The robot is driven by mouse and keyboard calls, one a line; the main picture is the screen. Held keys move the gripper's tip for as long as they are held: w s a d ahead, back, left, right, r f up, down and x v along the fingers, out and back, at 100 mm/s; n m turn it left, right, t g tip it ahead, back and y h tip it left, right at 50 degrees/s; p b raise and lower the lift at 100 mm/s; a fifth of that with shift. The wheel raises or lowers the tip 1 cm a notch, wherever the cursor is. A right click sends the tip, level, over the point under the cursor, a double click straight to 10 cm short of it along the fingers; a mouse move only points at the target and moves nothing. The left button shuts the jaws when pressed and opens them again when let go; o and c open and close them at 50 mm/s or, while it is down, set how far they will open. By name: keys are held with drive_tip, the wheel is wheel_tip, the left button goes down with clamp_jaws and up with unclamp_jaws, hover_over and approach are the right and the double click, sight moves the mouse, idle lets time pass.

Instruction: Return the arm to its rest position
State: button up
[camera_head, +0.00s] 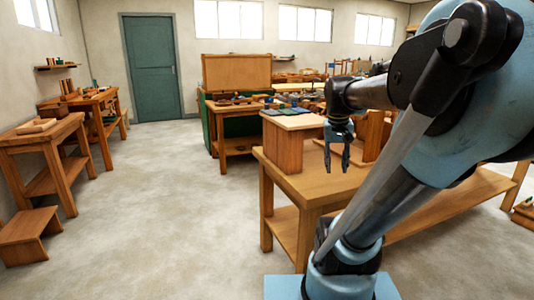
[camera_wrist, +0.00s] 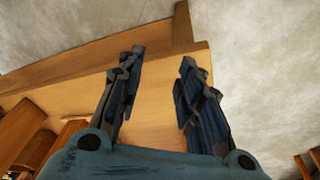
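My gripper (camera_head: 337,158) hangs from my arm above the near wooden workbench (camera_head: 315,188) in the head view. In the wrist view my gripper (camera_wrist: 157,85) shows its two dark fingers spread apart, with nothing between them. Below the fingers is the bare top of the workbench (camera_wrist: 75,85), with its edge and the grey floor beyond. My arm is bent forward from the right side of the head view, with the forearm pointing toward the bench.
A wooden box-like stand (camera_head: 283,150) is on the bench left of my gripper. More benches (camera_head: 240,140) with small items stand behind. A side table (camera_head: 45,145) and a low stool (camera_head: 28,235) are at the left. The floor (camera_head: 165,210) between is clear.

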drive_tip(key=s+a+f+n+y, duration=0.1)
drive_tip(key=s+a+f, duration=0.3)
drive_tip(key=s+f, duration=0.7)
wheel_tip(320, 180, down, 4)
drive_tip(key=shift+r+n, duration=0.25)
drive_tip(key=shift+n, duration=0.15)
drive_tip(key=shift+a, duration=0.1)
drive_tip(key=shift+w+f, duration=0.2)
drive_tip(key=shift+w, duration=0.15)
drive_tip(key=shift+s, duration=0.1)
